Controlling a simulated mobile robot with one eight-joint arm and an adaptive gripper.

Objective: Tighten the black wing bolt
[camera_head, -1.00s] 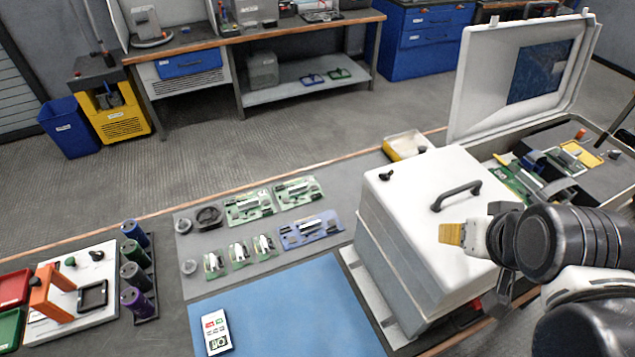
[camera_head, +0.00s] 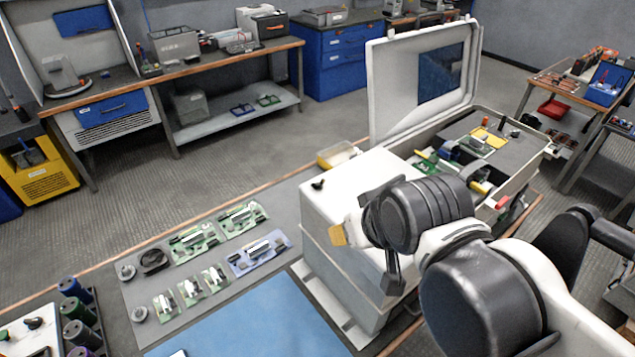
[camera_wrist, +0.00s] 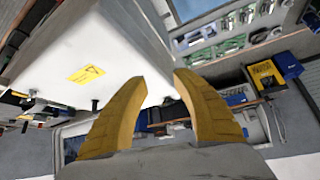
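The black wing bolt (camera_head: 318,184) stands on the top of the white box (camera_head: 327,207), near its far left corner in the head view. My gripper (camera_head: 338,236) is over the box's top, nearer the camera than the bolt and apart from it. In the wrist view, its two yellow fingers (camera_wrist: 160,78) are spread with nothing between them. The white box (camera_wrist: 95,45) with a yellow label fills the upper left of the wrist view. A small dark peg (camera_wrist: 95,104) shows at its edge; I cannot tell if it is the bolt.
An open white case (camera_head: 400,90) with parts inside stands behind and right of the box.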

